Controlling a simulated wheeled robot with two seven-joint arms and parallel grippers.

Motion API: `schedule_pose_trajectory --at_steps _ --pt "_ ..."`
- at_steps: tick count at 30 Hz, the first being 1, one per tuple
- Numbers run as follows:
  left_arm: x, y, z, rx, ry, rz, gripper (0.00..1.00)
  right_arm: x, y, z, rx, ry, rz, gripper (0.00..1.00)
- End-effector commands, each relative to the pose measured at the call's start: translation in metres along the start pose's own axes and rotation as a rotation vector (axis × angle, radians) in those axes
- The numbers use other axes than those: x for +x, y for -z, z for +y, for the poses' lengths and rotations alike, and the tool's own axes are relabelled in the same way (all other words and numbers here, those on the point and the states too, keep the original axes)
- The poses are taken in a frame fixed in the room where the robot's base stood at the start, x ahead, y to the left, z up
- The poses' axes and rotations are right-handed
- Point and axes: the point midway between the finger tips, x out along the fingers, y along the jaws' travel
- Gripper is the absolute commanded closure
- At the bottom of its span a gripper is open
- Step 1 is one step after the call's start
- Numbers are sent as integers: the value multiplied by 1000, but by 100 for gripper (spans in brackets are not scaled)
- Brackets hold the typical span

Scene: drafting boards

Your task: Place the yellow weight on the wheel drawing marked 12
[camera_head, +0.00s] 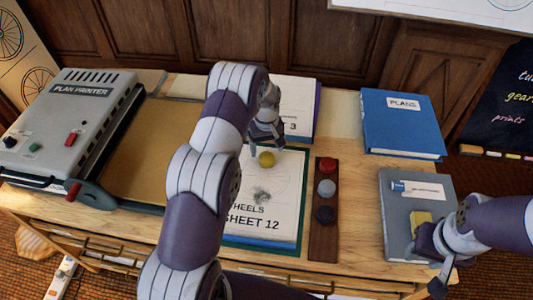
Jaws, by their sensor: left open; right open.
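The yellow weight (266,159) is a small round piece on the wheel drawing (286,208), whose sheet reads "WHEELS SHEET 12". It sits toward the upper part of the sheet. My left gripper (267,143) is open right at the weight's far side, pointing down; I cannot tell whether the fingers touch it. My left arm covers the left part of the sheet. My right gripper (431,262) is open at the lower right, beside a yellow block (420,219) on a grey book (396,184).
A dark rack (323,240) with red, grey and dark blue weights stands right of the sheet. Another sheet (298,100) ending in 3 lies behind. A blue plans binder (402,120) is at back right, a plan printer (68,120) at left. A dark grey smudge (262,195) shows on the drawing.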

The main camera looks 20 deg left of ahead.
Motion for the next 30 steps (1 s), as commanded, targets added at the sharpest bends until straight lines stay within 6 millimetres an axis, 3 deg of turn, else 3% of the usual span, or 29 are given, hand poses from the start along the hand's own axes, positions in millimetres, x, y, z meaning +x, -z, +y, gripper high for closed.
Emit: schedule_pose_trajectory --at_steps 9,17,20,24,27,30 --pt "-65 0 0 0 -1 2 21 11 -1 0 0 0 0 57" --pt "-92 -9 0 28 -3 5 21 12 -1 0 0 0 0 57" --pt "-112 -42 -4 125 -12 21 21 12 -1 0 0 0 0 57" --pt "-140 -118 -25 334 -27 56 21 12 -1 0 0 0 0 57" --pt "-150 -173 -47 474 -36 82 21 12 -2 0 0 0 0 57" --pt "-152 -215 -68 579 -41 101 21 12 -2 0 0 0 0 57"
